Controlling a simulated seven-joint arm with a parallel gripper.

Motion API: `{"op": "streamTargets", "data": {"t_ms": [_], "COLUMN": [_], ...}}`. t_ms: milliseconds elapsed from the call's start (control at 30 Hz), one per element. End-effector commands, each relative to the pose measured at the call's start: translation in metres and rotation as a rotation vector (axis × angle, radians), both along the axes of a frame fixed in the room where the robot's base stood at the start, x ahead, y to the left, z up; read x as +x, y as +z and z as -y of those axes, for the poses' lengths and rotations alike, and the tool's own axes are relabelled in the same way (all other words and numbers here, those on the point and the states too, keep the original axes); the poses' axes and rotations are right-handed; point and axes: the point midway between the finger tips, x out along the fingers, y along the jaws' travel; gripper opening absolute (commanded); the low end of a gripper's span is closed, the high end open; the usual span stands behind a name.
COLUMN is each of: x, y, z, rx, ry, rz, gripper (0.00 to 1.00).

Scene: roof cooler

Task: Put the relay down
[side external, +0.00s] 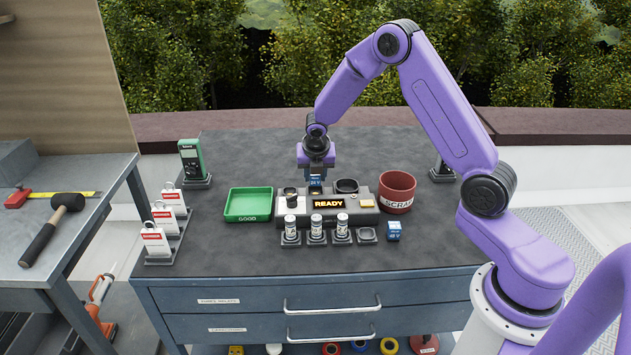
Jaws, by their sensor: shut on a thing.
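My gripper (316,172) points down over the back of the grey tester with the "READY" display (327,203). It is shut on a small blue relay (315,182) with a white label. The relay is just above or at the tester's back edge; I cannot tell whether it touches. A green tray marked "GOOD" (248,218) lies left of the tester. A red round bin marked "SCRAP" (397,205) stands to its right.
Several small cylinders (317,229) stand in holders before the tester, beside an empty holder (367,236). A rack of white tags (156,240) and a green meter (192,160) stand at the left. The dark tabletop (250,170) is clear behind the green tray.

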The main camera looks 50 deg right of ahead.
Motion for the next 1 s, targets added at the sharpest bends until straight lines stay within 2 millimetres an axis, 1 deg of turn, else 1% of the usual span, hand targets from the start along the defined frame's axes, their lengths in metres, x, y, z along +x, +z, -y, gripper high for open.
{"op": "streamTargets", "data": {"t_ms": [33, 100, 200, 500, 1000], "x": [-0.002, -0.002, -0.001, -0.001, -0.002], "y": [-0.010, -0.018, -0.024, -0.025, -0.039], "z": [0.000, 0.000, 0.000, 0.000, 0.000], "rx": [-0.001, -0.001, 0.001, 0.001, 0.004], "ry": [0.001, 0.000, -0.001, 0.000, -0.001], "rz": [-0.007, -0.005, -0.003, -0.002, -0.005], "gripper": [0.01, 0.01, 0.01, 0.01, 0.01]}}
